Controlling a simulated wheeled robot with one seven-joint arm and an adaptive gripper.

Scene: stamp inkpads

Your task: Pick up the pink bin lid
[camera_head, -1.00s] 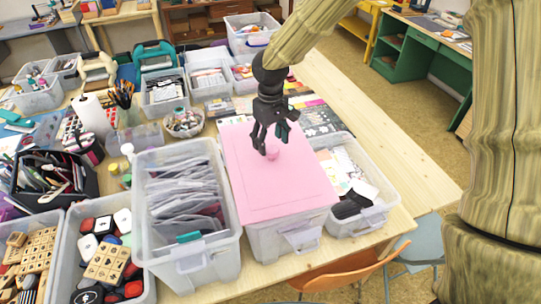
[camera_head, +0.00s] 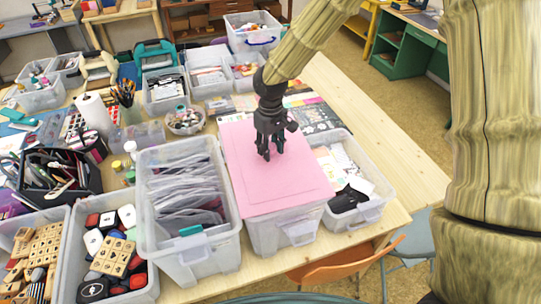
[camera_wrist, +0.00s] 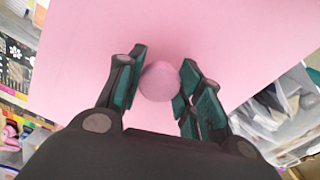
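The pink bin lid (camera_head: 301,178) lies flat on a clear plastic bin (camera_head: 270,238) near the table's front edge. It also fills most of the wrist view (camera_wrist: 230,35). Its round pink knob (camera_wrist: 159,82) sits between my fingers in the wrist view. My gripper (camera_head: 270,158) points down over the middle of the lid. In the head view the fingers hide the knob. The lid rests on the bin.
An open bin of plastic sleeves (camera_head: 187,190) stands close on the left. An open bin with papers (camera_head: 345,180) stands on the right. Bins of stamps are at lower left. An orange chair (camera_head: 340,267) is in front. The table's right side is bare.

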